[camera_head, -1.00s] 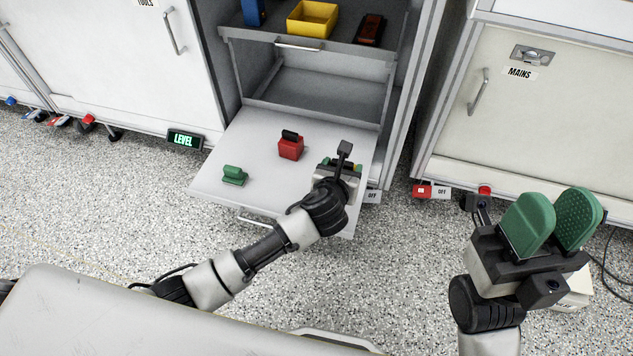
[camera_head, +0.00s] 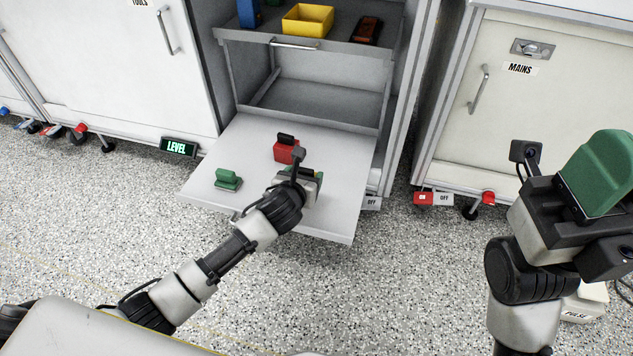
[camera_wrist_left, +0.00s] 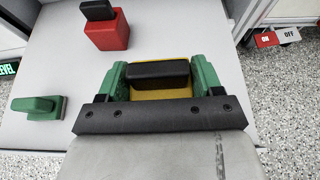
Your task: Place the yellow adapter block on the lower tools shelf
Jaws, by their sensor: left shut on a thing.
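The yellow adapter block (camera_wrist_left: 160,94), with a black bar on top, sits between the green finger pads of my left gripper (camera_wrist_left: 161,78) in the left wrist view. In the head view my left gripper (camera_head: 303,174) is shut on it over the pulled-out lower shelf (camera_head: 335,215), and the arm mostly hides the block. I cannot tell whether the block touches the shelf. A red block (camera_head: 286,152) with a black top stands just behind the gripper. A green block (camera_head: 228,180) stands to its left. My right gripper (camera_head: 605,175) is cut off at the right edge, away from the shelf.
Above the shelf, an upper shelf (camera_head: 338,42) holds a yellow bin (camera_head: 308,19), a blue item (camera_head: 249,13) and a dark red-brown item (camera_head: 367,30). The MAINS cabinet (camera_head: 545,125) stands to the right. The shelf's front right corner is bare.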

